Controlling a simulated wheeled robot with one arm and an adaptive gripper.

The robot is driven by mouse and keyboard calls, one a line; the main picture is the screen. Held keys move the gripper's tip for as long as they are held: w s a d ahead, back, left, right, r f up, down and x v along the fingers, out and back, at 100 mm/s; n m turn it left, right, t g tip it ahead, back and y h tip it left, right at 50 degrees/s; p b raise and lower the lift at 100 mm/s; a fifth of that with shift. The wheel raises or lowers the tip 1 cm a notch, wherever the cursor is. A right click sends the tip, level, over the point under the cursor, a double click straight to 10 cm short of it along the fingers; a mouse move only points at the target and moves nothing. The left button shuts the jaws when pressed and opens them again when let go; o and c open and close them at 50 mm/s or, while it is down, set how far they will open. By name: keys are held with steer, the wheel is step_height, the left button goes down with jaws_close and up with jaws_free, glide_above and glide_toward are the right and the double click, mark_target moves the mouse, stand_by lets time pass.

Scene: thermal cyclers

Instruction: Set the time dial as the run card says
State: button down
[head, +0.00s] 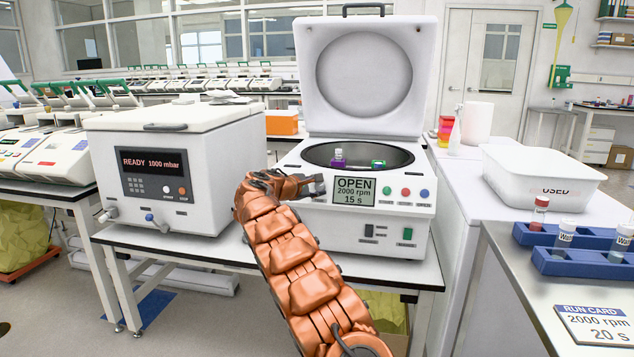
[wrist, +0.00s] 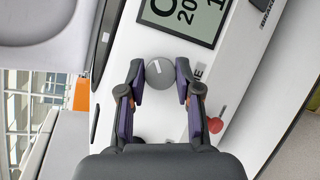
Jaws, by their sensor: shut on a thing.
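The run card (head: 598,326) at the lower right reads 2000 rpm, 20 s. The white centrifuge (head: 411,224) stands with its lid (head: 413,66) up. Its display (head: 354,191) reads OPEN, 2000 rpm, 15 s. My gripper (wrist: 160,66) is at the front panel, left of the display in the head view (head: 306,187). Its two fingers are shut on a round grey dial (wrist: 159,77) with a white pointer line. The dial is hidden by my gripper in the head view. Its label is partly covered; only "ME" shows.
A white unit (head: 158,198) reading READY 1000 mbar stands close left of my arm. The bowl (head: 320,154) holds purple and green items. A blue rack (head: 560,263) with vials and a USED bin (head: 520,190) are right.

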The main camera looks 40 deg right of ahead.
steer(key=m+p, duration=0.1)
steer(key=m+y+p, duration=0.1)
steer(key=m, duration=0.1)
steer(key=m+p, duration=0.1)
steer(key=shift+r+m+g+y, duration=0.3)
steer(key=shift+g+y, duration=0.1)
steer(key=shift+m+y+p, duration=0.6)
steer(key=shift+m+p, duration=0.3)
steer(key=shift+m, duration=0.3)
steer(key=m+y+p, duration=0.1)
steer(key=m, duration=0.2)
steer(key=shift+d+y+p, duration=0.1)
steer(key=shift+y+p, duration=0.2)
steer(key=shift+p, duration=0.1)
steer(key=shift+f+m+t+y, duration=0.1)
steer(key=shift+m+t+y, duration=0.25)
steer(key=shift+m, duration=0.35)
steer(key=shift+s+p, duration=0.1)
steer(key=shift+p, duration=0.2)
steer(key=c, duration=0.8)
jaws_free()
